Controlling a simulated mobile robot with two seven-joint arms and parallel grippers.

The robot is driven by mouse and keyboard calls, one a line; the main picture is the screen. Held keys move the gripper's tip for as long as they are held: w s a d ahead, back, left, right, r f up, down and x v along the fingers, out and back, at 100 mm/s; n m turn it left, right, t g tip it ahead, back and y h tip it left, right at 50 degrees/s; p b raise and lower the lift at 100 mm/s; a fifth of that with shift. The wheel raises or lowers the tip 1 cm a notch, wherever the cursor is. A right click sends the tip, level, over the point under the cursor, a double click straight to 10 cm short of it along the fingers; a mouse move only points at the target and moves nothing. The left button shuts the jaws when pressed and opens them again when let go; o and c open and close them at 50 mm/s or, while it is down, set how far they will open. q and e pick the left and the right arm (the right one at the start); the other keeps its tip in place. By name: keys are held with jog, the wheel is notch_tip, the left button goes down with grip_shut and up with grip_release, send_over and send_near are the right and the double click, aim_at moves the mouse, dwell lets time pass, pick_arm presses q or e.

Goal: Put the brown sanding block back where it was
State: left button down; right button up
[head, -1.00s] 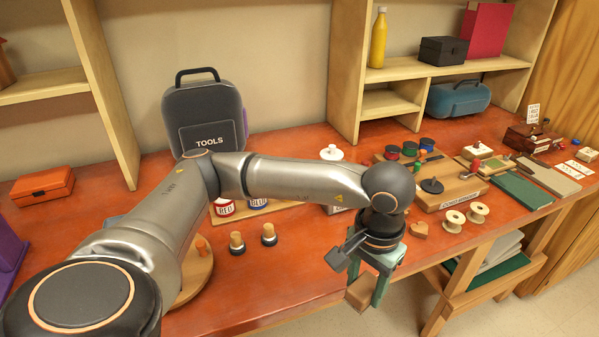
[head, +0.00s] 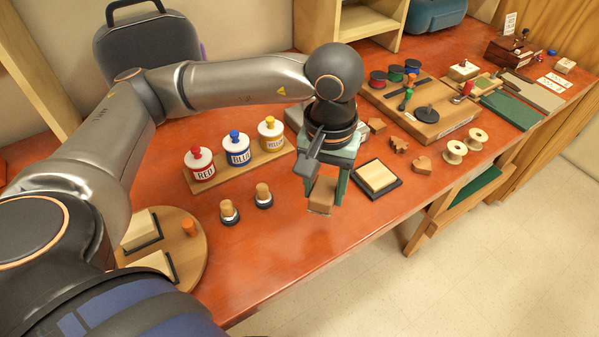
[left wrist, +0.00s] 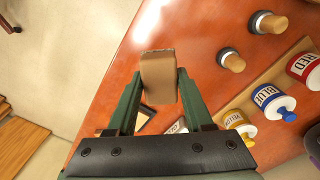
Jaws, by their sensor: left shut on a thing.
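My left gripper (head: 326,182) is shut on the brown sanding block (head: 322,197). It holds the block over the table's front part, between two wood-topped pegs and a cream pad on a dark base (head: 377,177). In the left wrist view the block (left wrist: 158,76) sits between the green fingers with its far end sticking out past them. Whether it touches the table is hard to tell, but it appears to be in the air. My right gripper is not in view.
Red, blue and yellow labelled jars (head: 239,150) stand on a wooden strip behind. The pegs (head: 264,196) stand left of the gripper. A round board (head: 196,257) lies at left. Wooden shapes (head: 398,145) and spools (head: 455,152) lie right. The tabletop below the gripper is bare.

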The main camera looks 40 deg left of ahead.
pick_arm(q)
jog(key=s+d+r+n+b, duration=0.15)
jog(key=s+r+n, duration=0.3)
jog(key=n, duration=0.55)
jog(key=w+a+f, duration=0.2)
jog(key=w+a, duration=0.1)
jog(key=w+a+f+b, duration=0.1)
jog(key=w+a+f, duration=0.1)
jog(key=w+f, duration=0.1)
jog(key=w+a+f, duration=0.2)
jog(key=w+a, duration=0.1)
jog(key=shift+a+f+b, duration=0.25)
jog(key=shift+a+b, duration=0.05)
jog(key=shift+w+a+f, duration=0.3)
jog(key=shift+f, duration=0.1)
jog(key=f, duration=0.3)
jog(key=shift+w+a+p, duration=0.25)
jog(key=shift+p, duration=0.15)
jog(key=shift+f, duration=0.4)
